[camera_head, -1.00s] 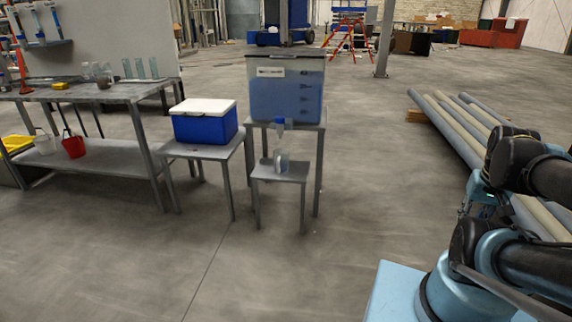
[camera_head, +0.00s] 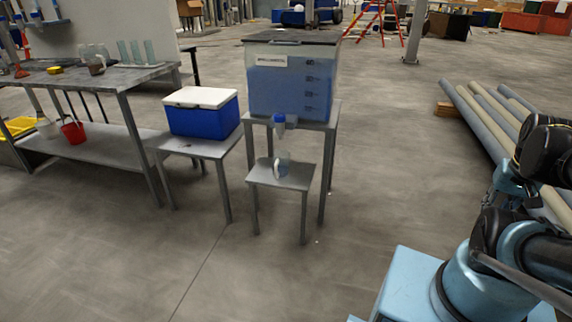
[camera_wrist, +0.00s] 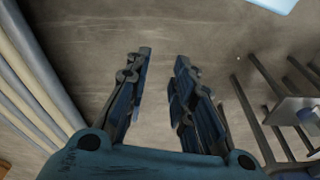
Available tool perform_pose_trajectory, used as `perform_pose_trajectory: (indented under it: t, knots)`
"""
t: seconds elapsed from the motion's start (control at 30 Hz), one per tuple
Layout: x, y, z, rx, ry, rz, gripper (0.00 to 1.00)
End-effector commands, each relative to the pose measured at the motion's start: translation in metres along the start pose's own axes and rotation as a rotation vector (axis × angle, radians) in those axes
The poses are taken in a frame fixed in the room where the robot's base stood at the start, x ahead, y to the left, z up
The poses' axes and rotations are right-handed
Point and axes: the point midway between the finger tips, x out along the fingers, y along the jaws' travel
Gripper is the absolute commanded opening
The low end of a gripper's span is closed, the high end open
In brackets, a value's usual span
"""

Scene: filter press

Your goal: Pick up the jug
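The jug (camera_head: 282,167) is small and see-through with a bluish tint and a pale handle on its left side. It stands upright on a low grey stool (camera_head: 262,178), below the tap (camera_head: 279,122) of a large tank of blue liquid (camera_head: 290,85). My gripper (camera_wrist: 162,58) shows in the wrist view with its two fingers apart and nothing between them. It is over bare floor, well away from the jug. A grey stand (camera_wrist: 288,106) with a bluish item on it is at the right edge of the wrist view; I cannot tell if that item is the jug.
The tank stands on a taller table (camera_head: 328,122) behind the stool. A blue cooler with a white lid (camera_head: 202,112) is on a table to its left, beside a long workbench (camera_head: 110,82). Long pipes (camera_head: 482,120) lie at the right. The floor before the stool is clear.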

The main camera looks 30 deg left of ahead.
Motion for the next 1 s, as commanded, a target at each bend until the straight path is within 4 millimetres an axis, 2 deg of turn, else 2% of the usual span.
perform_pose_trajectory:
  t: [0.4, 0.47, 0.57, 0.77, 1.0]
  knots:
    - [0.000, 0.000, 0.000, 0.000, 0.000, 0.000, 0.23]
    - [-0.005, -0.001, 0.006, 0.001, 0.010, -0.002, 0.23]
    - [-0.009, -0.005, 0.001, 0.011, 0.012, -0.017, 0.23]
    - [-0.023, -0.029, -0.031, 0.067, 0.005, -0.092, 0.23]
    - [-0.038, -0.069, -0.082, 0.157, -0.019, -0.211, 0.23]
